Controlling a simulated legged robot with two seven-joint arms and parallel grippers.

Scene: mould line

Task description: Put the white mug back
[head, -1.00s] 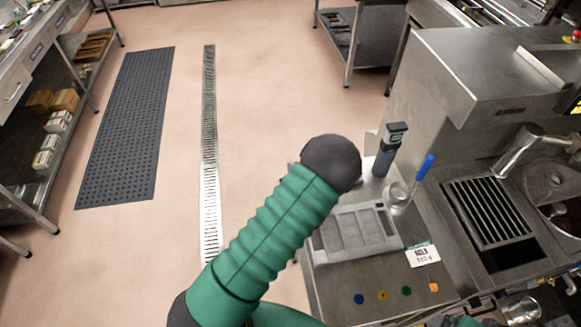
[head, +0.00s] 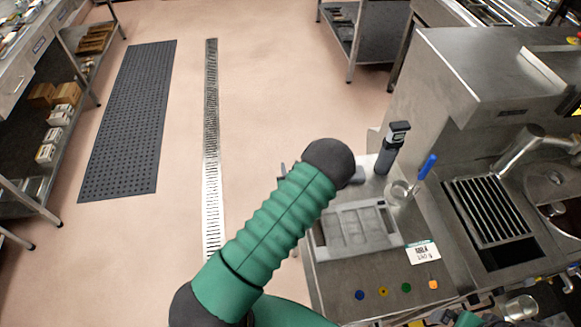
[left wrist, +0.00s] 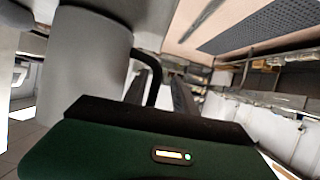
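In the left wrist view a large pale grey-white cylinder, apparently the white mug (left wrist: 85,65), fills the upper left, with a dark curved handle beside it. My left gripper (left wrist: 162,80) has its two dark fingers apart, with the handle between them and a gap visible on the right side. The mug is hidden there.
The steel bench holds a grey compartmented tray (head: 352,230), a metal jug (head: 398,192), a grey-and-black handheld tool (head: 392,148), a blue-handled tool (head: 426,167) and a white card (head: 422,252). A slatted sink grate (head: 488,210) is at right. Open floor lies left.

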